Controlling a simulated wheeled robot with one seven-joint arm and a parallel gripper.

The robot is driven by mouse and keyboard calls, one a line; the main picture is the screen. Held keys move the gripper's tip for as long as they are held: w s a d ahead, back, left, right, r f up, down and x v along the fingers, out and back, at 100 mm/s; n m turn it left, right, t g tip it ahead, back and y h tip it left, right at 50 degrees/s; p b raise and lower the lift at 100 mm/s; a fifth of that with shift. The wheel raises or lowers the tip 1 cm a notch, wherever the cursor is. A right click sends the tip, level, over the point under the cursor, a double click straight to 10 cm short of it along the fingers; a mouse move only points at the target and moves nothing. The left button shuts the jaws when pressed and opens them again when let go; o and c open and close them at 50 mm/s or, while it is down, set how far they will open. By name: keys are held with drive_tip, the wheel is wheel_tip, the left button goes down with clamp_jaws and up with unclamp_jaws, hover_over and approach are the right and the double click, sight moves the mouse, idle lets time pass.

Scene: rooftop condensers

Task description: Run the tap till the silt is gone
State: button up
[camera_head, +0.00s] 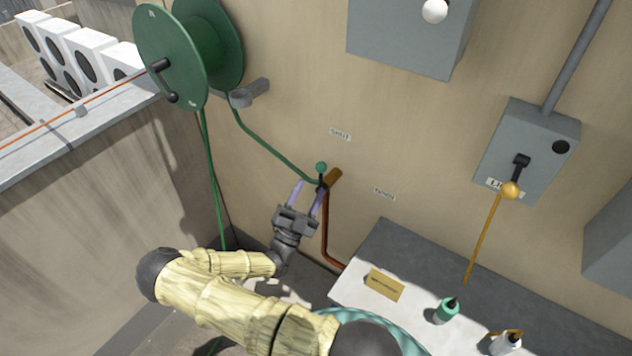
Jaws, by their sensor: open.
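The tap (334,179) is a brass fitting on the tan wall, with a dark lever ending in a green knob (321,167). A copper pipe (325,228) runs down from it. A green hose (268,150) reaches the tap from the reel at upper left. My gripper (311,187) is open, its pale purple fingers pointing up just below and left of the lever. The right finger overlaps the tap area in the picture; I cannot tell whether it touches. No water or silt can be seen. A teal round rim (405,338) is partly hidden behind my arm.
The green hose reel (177,55) is on the wall at upper left. A grey switch box (540,135) hangs at right.

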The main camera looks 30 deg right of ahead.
drive_tip(key=b+v, duration=0.3)
drive_tip(key=v, duration=0.7)
drive_tip(key=s+m+g+y, duration=0.65)
drive_tip(key=m+g, duration=0.25)
drive_tip(key=m, duration=0.5)
drive_tip(key=s+m+g+y, duration=0.6)
drive_tip(key=m+g+y, duration=0.15)
drive_tip(key=m, duration=0.65)
drive_tip(key=w+a+r+m+t+y, duration=0.1)
drive_tip(key=a+r+m+t+y, duration=0.3)
drive_tip(key=m, duration=0.7)
drive_tip(key=w+a+r+m+t+y, duration=0.2)
drive_tip(key=a+r+m+t+y, duration=0.3)
drive_tip(key=m, duration=0.5)
wheel_tip(320, 180, up, 3)
drive_tip(key=shift+a+f+m+y, duration=0.15)
drive_tip(key=shift+a+m+y, duration=0.15)
drive_tip(key=shift+m+y, duration=0.15)
